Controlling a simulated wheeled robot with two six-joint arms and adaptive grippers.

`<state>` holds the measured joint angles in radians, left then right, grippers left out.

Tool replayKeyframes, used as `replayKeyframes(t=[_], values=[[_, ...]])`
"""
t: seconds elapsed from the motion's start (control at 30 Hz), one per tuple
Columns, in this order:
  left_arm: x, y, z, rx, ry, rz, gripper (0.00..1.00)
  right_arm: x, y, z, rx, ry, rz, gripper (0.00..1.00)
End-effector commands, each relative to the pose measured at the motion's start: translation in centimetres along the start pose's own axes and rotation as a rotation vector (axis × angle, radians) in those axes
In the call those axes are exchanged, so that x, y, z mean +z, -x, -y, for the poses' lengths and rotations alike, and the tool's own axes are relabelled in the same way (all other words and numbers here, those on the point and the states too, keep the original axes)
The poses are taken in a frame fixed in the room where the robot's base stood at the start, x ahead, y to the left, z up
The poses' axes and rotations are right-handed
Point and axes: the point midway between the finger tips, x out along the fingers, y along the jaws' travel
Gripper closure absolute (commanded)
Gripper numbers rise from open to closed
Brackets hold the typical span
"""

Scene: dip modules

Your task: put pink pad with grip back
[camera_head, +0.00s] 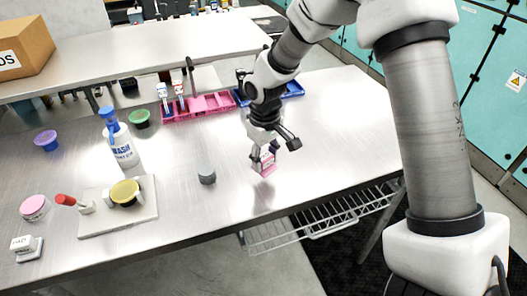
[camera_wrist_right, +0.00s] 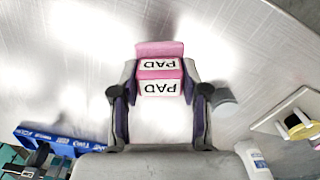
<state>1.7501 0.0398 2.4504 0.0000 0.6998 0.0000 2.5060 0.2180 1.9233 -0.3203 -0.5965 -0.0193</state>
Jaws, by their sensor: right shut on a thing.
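The pink pad with grip (camera_head: 267,169) is a small pink block with white faces; two faces reading PAD show in the right wrist view (camera_wrist_right: 160,68). My right gripper (camera_head: 265,156) is shut on it. It holds the pad near the table's front edge, seemingly above the surface, pink end away from the palm. In the right wrist view, the fingers (camera_wrist_right: 160,90) sit on both sides of the pad. A long pink rack (camera_head: 207,105) lies at the back of the table, with two white-and-coloured pieces standing at its left part. My left gripper is not in view.
A blue tray (camera_head: 290,91) adjoins the pink rack, behind my right arm. A grey cylinder (camera_head: 206,176) stands left of the gripper. A wash bottle (camera_head: 123,150), a white board (camera_head: 97,219) with a yellow bowl, and a pale PAD block (camera_head: 24,246) are farther left.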

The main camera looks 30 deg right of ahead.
Motion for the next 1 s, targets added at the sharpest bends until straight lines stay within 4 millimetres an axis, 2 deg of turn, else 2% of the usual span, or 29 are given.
replayKeyframes(t=[0.03, 0.1, 0.2, 0.47, 0.77, 0.8, 0.83, 0.87, 1.0], values=[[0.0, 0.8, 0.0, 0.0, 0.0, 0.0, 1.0, -1.2, 0.2, -1.0, -0.001, -0.004, 0.0, 0.83], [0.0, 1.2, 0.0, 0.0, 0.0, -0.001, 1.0, -2.4, 0.0, -2.1, -0.001, -0.003, 0.001, 0.83], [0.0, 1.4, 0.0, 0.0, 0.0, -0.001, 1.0, -3.3, -0.3, -3.0, 0.0, 0.0, 0.001, 0.83], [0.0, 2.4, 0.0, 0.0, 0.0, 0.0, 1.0, -3.4, -3.8, -3.1, -0.001, 0.001, 0.004, 0.83], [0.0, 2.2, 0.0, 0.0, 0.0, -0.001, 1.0, -3.5, -4.3, -3.1, 0.0, 0.001, 0.001, 0.83], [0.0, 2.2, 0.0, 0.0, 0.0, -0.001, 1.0, -3.5, -4.3, -3.1, 0.0, 0.001, 0.0, 0.48], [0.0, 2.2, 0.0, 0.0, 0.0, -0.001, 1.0, -3.5, -4.2, -3.1, 0.0, 0.001, 0.0, 0.38], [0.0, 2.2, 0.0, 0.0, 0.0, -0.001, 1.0, -3.5, -4.2, -3.1, 0.0, 0.001, 0.0, 0.3], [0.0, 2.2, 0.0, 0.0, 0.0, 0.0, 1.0, -3.5, -4.2, -3.1, 0.0, 0.001, 0.0, 0.3]])
